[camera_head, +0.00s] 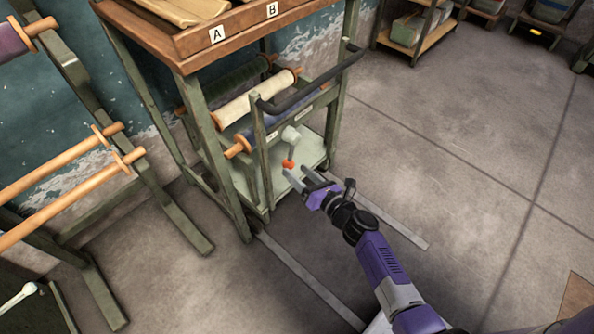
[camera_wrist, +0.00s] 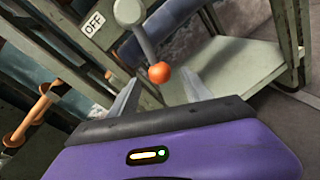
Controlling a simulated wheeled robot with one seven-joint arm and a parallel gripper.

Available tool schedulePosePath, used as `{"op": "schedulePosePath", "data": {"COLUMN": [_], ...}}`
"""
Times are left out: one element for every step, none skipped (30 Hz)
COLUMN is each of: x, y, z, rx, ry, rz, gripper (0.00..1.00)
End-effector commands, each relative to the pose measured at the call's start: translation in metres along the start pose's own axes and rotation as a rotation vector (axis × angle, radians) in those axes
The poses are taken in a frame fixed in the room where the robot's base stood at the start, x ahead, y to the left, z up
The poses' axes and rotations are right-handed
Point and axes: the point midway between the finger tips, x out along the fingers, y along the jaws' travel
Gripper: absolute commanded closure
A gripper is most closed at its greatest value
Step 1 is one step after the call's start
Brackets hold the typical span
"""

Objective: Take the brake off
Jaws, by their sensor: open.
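The brake lever (camera_head: 290,146) is a grey arm with an orange ball knob (camera_head: 289,163), on the end of the green cart (camera_head: 262,170). In the wrist view the lever (camera_wrist: 143,42) hangs down from its round pivot, and its knob (camera_wrist: 160,73) is near the fingertips. A white OFF label (camera_wrist: 95,22) is on the frame to the left of the pivot. My gripper (camera_head: 297,171) is open, and its fingers (camera_wrist: 161,84) appear on either side of the knob in the wrist view. I cannot tell whether they touch it.
The cart has a black handle bar (camera_head: 312,80) above the lever and carries fabric rolls (camera_head: 245,100). Racks with wooden rollers (camera_head: 60,185) are at left. The floor at right (camera_head: 450,140) is clear.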

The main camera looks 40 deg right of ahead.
Motion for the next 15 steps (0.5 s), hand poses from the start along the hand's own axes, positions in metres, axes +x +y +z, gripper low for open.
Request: {"op": "schedulePosePath", "data": {"x": [0.000,0.000,0.000,0.000,0.000,-0.001,-0.002,-0.003,-0.004,-0.005,-0.007,-0.010,-0.012,-0.014,-0.017], "y": [0.000,0.000,-0.001,-0.002,-0.003,-0.005,-0.008,-0.011,-0.014,-0.018,-0.021,-0.026,-0.030,-0.034,-0.038], "z": [0.000,0.000,0.000,0.000,0.001,0.002,0.003,0.004,0.006,0.007,0.009,0.011,0.013,0.015,0.017], "rx": [0.000,-0.001,-0.007,-0.019,-0.036,-0.071,-0.107,-0.151,-0.219,-0.277,-0.343,-0.433,-0.503,-0.575,-0.672], "ry": [0.000,0.000,-0.001,-0.002,-0.003,-0.007,-0.010,-0.014,-0.020,-0.026,-0.032,-0.040,-0.047,-0.053,-0.063], "rz": [0.000,0.000,0.000,0.002,0.003,0.006,0.010,0.014,0.022,0.027,0.034,0.042,0.048,0.053,0.061], "gripper": [0.45,0.51,0.59,0.65,0.71,0.79,0.84,0.90,0.98,1.00,1.00,1.00,1.00,1.00,1.00]}}
